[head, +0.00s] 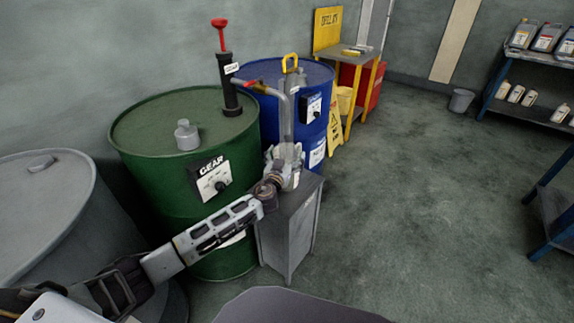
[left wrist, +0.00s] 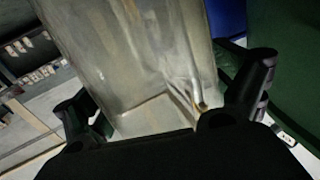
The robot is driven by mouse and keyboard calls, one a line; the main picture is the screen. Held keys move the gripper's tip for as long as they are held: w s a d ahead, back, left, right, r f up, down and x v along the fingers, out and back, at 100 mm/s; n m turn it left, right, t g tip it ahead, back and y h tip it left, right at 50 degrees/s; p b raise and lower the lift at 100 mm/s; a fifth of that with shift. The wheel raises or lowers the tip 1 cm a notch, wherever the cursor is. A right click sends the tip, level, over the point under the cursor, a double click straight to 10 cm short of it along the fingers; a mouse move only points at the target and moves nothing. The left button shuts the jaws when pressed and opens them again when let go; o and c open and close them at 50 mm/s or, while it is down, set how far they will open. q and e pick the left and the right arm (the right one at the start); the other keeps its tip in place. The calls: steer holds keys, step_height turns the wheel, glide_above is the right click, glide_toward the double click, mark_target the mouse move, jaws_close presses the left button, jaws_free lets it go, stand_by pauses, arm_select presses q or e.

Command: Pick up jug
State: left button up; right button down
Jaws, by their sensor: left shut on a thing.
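The jug (head: 291,152) is a pale, see-through vessel above the grey stand (head: 290,222) in front of the blue drum. The hose outlet of the green drum's pump hangs just above it. My left gripper (head: 282,167) is at the jug, shut on it. In the left wrist view the jug (left wrist: 140,60) fills the space between the two dark fingers (left wrist: 175,92). Whether the jug's base touches the stand cannot be told. My right gripper is not in view.
A green drum (head: 150,150) with a red-handled pump (head: 224,60) stands to the left. A blue drum (head: 260,72) is behind. A yellow sign (head: 334,130) and a shelf of bottles (head: 530,75) stand farther off.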

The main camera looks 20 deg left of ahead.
mark_target(287, 132)
arm_select(q)
steer(key=shift+r, duration=0.3)
steer(key=shift+r+p, duration=0.3)
steer(key=shift+r, duration=1.25)
step_height(287, 132, up, 6)
steer(key=shift+f+p, duration=0.2)
steer(key=shift+p, duration=0.9)
steer(key=shift+r, duration=0.35)
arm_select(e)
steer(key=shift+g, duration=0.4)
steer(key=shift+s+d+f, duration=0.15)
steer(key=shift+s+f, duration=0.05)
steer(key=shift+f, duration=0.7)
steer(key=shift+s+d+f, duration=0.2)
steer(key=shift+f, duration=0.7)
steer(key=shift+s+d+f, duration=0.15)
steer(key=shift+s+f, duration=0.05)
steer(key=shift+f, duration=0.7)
arm_select(q)
steer(key=shift+r, duration=0.1)
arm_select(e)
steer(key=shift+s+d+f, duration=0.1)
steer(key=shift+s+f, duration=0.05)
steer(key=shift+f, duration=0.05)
